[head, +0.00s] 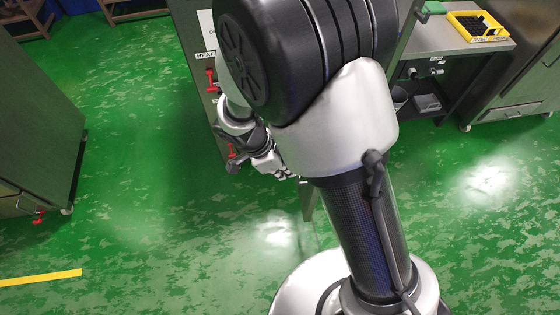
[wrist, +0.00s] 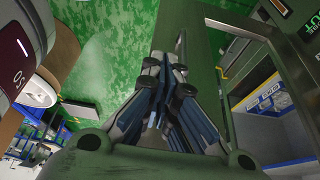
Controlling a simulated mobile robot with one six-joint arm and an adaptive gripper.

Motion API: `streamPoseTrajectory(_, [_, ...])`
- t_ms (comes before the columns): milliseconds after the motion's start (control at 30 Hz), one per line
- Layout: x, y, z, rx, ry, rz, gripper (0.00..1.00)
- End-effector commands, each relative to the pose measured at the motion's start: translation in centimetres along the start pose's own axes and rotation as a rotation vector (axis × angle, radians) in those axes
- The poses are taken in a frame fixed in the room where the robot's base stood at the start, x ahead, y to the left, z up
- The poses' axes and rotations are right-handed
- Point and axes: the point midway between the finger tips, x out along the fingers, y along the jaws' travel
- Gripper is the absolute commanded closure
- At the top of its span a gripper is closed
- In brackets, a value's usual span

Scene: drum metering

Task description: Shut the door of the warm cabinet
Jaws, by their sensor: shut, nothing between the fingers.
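The warm cabinet (head: 190,45) stands behind my arm in the head view, a grey front with a white sign, a "HEAT" label and red fittings. My arm hides much of it. In the wrist view a dark grey-green panel (wrist: 208,65), which looks like its door, stands edge-on just beyond and right of my gripper (wrist: 165,65). Right of that panel is an opening (wrist: 262,100), so the door appears open. My gripper is shut and empty. In the head view it (head: 285,174) is partly hidden beside the arm. Whether it touches the door I cannot tell.
A bench (head: 465,48) with a yellow tray (head: 477,26) stands at the upper right. Another grey cabinet (head: 35,120) stands at the left. A yellow floor line (head: 40,278) lies at lower left. The green floor between is clear.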

Motion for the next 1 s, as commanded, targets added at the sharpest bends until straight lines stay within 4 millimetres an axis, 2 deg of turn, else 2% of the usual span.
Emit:
streamPoseTrajectory(33, [1.5,0.1,0.1,0.000,0.001,0.004,1.00])
streamPoseTrajectory(167, [4.1,0.1,0.1,0.000,0.000,0.003,1.00])
streamPoseTrajectory(300, [4.5,0.0,-2.2,0.004,-0.001,0.000,1.00])
streamPoseTrajectory(433, [5.0,0.0,-3.3,0.001,-0.001,0.000,1.00])
streamPoseTrajectory(1000, [5.3,-0.3,-4.2,0.004,-0.001,0.001,1.00])
